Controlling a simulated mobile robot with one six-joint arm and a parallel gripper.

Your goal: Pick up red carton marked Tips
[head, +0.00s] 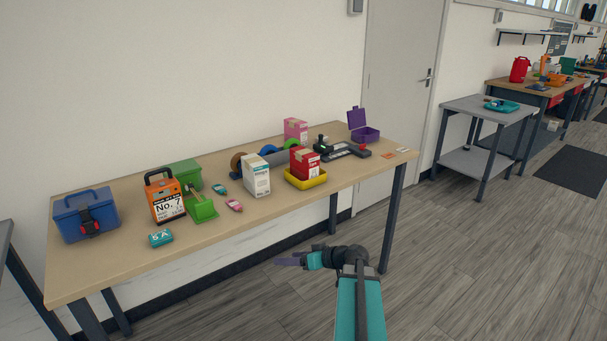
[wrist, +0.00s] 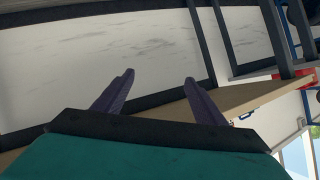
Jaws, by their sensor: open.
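The red carton (head: 304,163) stands upright in a shallow yellow tray (head: 310,183) near the front edge of the wooden table, right of the middle. Small print shows on its front, too small to read surely. My gripper (head: 283,260) is in front of the table and appears lower than its top, well apart from the carton. In the wrist view my gripper (wrist: 158,90) has its two dark purple fingers spread, with nothing between them. The carton does not show in the wrist view.
A white carton (head: 256,176) stands just left of the tray. A dark device (head: 343,151) lies behind it to the right, near an open purple box (head: 364,132). A pink carton (head: 296,130) stands behind. A table leg (head: 392,220) is right of my gripper. The floor (head: 470,270) at right is clear.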

